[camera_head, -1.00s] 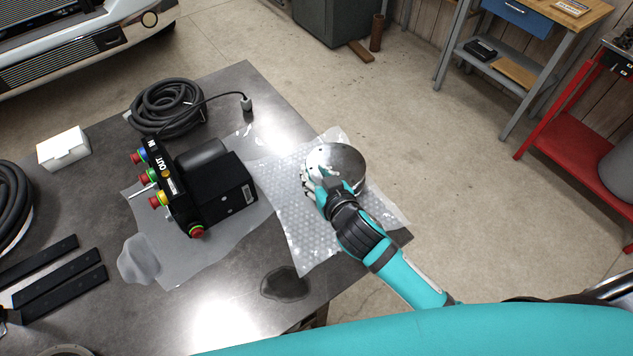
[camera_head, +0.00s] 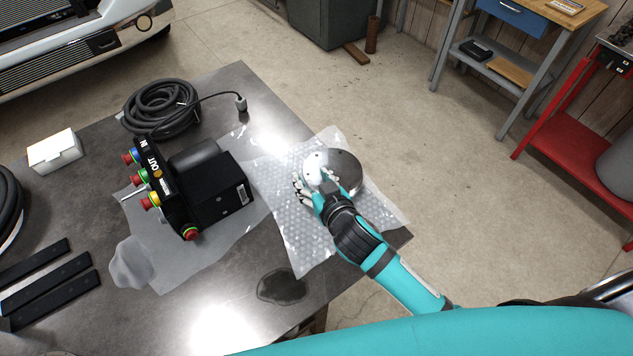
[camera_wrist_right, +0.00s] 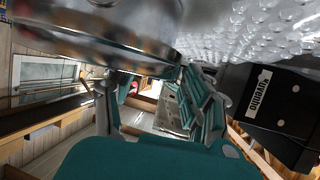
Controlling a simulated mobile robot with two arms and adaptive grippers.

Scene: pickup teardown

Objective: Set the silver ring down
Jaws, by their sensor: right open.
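The silver ring (camera_head: 343,168) is a round, shiny metal part lying on a sheet of bubble wrap (camera_head: 300,234) at the table's right corner. My right gripper (camera_head: 311,188) is at the ring's near left edge, with its fingers open. It partly covers the ring, and I cannot tell whether a finger touches it. In the right wrist view the ring's metal rim (camera_wrist_right: 95,30) fills the upper left, close to the camera, and the bubble wrap (camera_wrist_right: 245,30) shows at the upper right. My left gripper is not in view.
A black control box (camera_head: 215,190) with coloured buttons stands on a grey sheet left of the bubble wrap. A coiled black hose (camera_head: 160,105), a white box (camera_head: 55,150) and black bars (camera_head: 45,290) lie farther left. A dark stain (camera_head: 282,286) marks the bare front tabletop.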

